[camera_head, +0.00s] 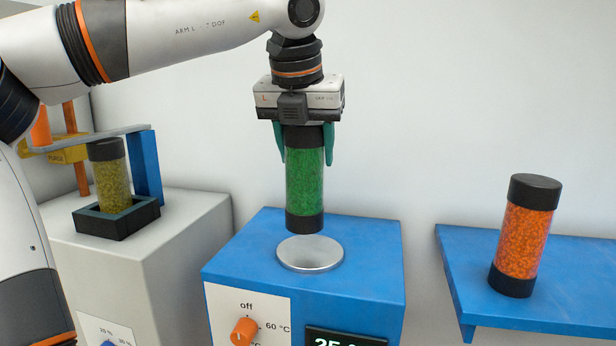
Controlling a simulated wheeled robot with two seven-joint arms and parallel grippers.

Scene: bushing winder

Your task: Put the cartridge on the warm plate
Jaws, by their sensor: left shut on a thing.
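My left gripper (306,152) is shut on a cartridge (305,182) with green grains and black end caps. It holds the cartridge upright around its upper part. The cartridge hangs a little above the round metal warm plate (310,262), roughly over its middle. The plate lies on top of a blue box (372,255) with an orange knob (243,332) and a scale marked "off" and "60 °C". My right gripper is not in view.
An orange cartridge (524,236) stands on a blue shelf (580,270) at the right. At the left, a yellow-green cartridge (110,180) stands in a dark square holder (118,228) on a grey box (185,225). A blue post (146,168) and lever are beside it.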

